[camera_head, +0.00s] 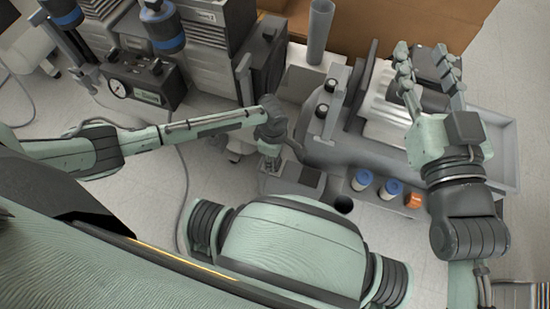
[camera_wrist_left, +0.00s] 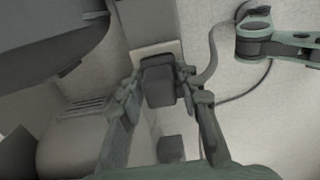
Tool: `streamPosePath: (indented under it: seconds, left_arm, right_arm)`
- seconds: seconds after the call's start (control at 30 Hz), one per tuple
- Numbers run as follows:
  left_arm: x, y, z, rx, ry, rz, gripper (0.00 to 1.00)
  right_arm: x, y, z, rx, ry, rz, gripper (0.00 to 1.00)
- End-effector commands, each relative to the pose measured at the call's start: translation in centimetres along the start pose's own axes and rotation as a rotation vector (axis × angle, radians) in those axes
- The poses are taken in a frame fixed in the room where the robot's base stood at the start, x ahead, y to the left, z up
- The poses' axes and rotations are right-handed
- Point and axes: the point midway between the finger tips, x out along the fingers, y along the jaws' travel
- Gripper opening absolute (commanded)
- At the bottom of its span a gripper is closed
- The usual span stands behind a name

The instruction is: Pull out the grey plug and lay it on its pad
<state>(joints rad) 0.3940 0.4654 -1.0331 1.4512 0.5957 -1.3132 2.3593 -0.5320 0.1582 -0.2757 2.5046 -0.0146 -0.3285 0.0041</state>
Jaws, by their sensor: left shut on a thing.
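The grey plug (camera_wrist_left: 160,84) is a dark block between the fingers of my left gripper (camera_wrist_left: 163,92) in the left wrist view. The fingers are shut on its sides. A pale plate (camera_wrist_left: 146,50) lies right behind the plug; I cannot tell whether the plug still sits in it. In the head view my left gripper (camera_head: 270,160) points down beside the grey machine, and the plug is hard to make out. A small dark square (camera_head: 310,177) lies just right of it; I cannot tell whether it is the pad. My right gripper (camera_head: 424,72) is open, fingers apart, over the machine's right part.
A grey cable (camera_wrist_left: 214,50) runs near the plug. Two blue-topped cups (camera_head: 362,180) and an orange one (camera_head: 413,199) stand along the machine's front ledge. A gauge box (camera_head: 143,82) is at the left. A grey tray (camera_head: 500,160) is at the right.

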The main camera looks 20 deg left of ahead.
Motion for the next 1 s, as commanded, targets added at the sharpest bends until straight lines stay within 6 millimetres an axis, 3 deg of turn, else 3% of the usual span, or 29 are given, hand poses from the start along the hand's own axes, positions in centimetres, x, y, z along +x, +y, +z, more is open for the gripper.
streamPosePath:
  seconds: [1.0]
  left_arm:
    - [-3.6,0.0,0.0,-0.001,-0.001,0.001,0.00]
  right_arm:
    - [0.2,0.0,-4.3,0.000,0.000,0.000,0.40]
